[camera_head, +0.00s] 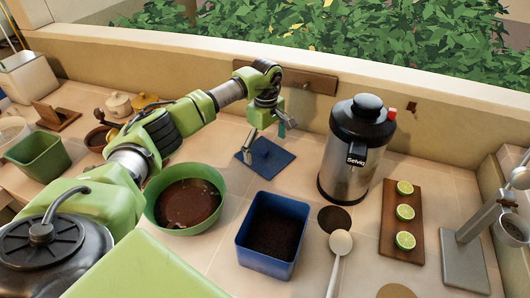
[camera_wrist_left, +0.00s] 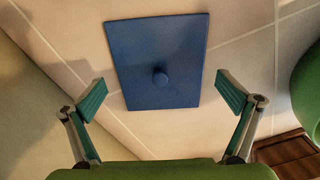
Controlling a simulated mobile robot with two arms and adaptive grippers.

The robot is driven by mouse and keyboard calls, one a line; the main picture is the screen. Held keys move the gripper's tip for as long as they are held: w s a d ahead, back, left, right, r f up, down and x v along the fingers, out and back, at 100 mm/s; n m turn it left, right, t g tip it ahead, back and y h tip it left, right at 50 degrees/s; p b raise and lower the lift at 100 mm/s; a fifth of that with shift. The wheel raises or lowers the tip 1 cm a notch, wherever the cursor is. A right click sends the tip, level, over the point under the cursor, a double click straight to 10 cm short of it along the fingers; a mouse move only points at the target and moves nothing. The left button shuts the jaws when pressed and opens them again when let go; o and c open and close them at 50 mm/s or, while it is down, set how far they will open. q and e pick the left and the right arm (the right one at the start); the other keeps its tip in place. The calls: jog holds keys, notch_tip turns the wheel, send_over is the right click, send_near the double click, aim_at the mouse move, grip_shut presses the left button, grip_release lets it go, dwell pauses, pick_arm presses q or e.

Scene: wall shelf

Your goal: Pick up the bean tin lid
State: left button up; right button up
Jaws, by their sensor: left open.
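The bean tin lid is a flat blue square plate (camera_head: 272,168) with a small round knob. It lies on the tiled counter near the back wall in the head view. In the left wrist view the lid (camera_wrist_left: 140,45) lies flat, with its knob near the middle. My left gripper (camera_head: 266,145) is over the lid, fingers pointing down. In the wrist view its open, empty fingers (camera_wrist_left: 162,94) are spread wide on either side of the knob. An open blue square tin (camera_head: 242,240) with dark contents stands nearer the front. My right gripper is not in view.
A green bowl (camera_head: 155,210) of dark liquid stands left of the tin. A steel and black Selvia machine (camera_head: 347,160) stands right of the lid. A board (camera_head: 389,215) with lime halves and a metal stand (camera_head: 462,262) are further right. The back wall is close behind the lid.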

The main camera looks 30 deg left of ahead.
pick_arm(q)
jog(key=shift+f, duration=0.8)
jog(key=shift+s, duration=0.1)
grip_shut()
